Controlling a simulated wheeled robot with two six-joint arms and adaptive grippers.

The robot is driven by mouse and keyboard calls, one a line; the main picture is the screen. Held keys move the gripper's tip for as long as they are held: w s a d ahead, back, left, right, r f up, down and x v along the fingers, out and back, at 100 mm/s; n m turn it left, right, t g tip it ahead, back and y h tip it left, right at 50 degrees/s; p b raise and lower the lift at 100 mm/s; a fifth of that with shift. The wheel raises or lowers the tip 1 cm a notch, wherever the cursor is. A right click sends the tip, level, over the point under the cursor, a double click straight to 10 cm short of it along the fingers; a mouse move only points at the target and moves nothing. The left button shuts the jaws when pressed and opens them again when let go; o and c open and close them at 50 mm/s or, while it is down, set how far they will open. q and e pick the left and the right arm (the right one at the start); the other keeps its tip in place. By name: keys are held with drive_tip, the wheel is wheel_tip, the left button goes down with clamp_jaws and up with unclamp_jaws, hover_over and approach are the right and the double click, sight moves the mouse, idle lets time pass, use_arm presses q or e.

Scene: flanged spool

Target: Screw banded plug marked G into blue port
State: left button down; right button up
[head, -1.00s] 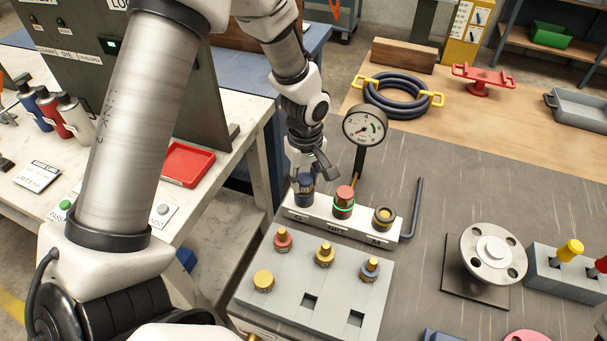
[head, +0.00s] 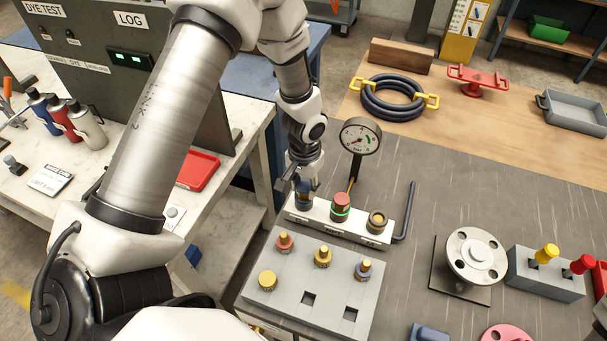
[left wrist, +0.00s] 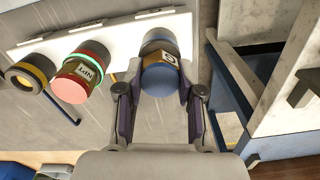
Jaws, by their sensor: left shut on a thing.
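The banded plug marked G (left wrist: 160,80) has a blue rounded end and a tan band with a white G label. My left gripper (head: 304,188) is shut around it, with one finger on each side in the left wrist view (left wrist: 160,92). The plug sits at the blue port (left wrist: 160,40), in line with it and seemingly touching. How deep it is screwed in cannot be told. The port is at the left end of the white manifold (head: 300,213). In the head view my fingers hide most of plug and port.
A red plug (head: 340,200) labelled NPT stands in the green-ringed middle port. A yellow-ringed port (head: 377,222) is open at right. A pressure gauge (head: 360,137) rises close behind. A grey rack (head: 310,285) in front holds several plugs and has two empty square holes.

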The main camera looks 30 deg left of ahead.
use_arm(q)
drive_tip(key=m+p, duration=0.2)
drive_tip(key=m, duration=0.1)
drive_tip(key=m+p, duration=0.1)
drive_tip(key=m, duration=0.2)
drive_tip(key=m+p, duration=0.2)
drive_tip(key=m, duration=0.1)
drive_tip(key=shift+w+r+p, duration=0.25)
drive_tip(key=shift+r+p, duration=0.05)
drive_tip(key=shift+p, duration=0.05)
drive_tip(key=shift+f+m, duration=0.15)
drive_tip(key=shift+m, duration=0.15)
drive_tip(key=shift+f, duration=0.1)
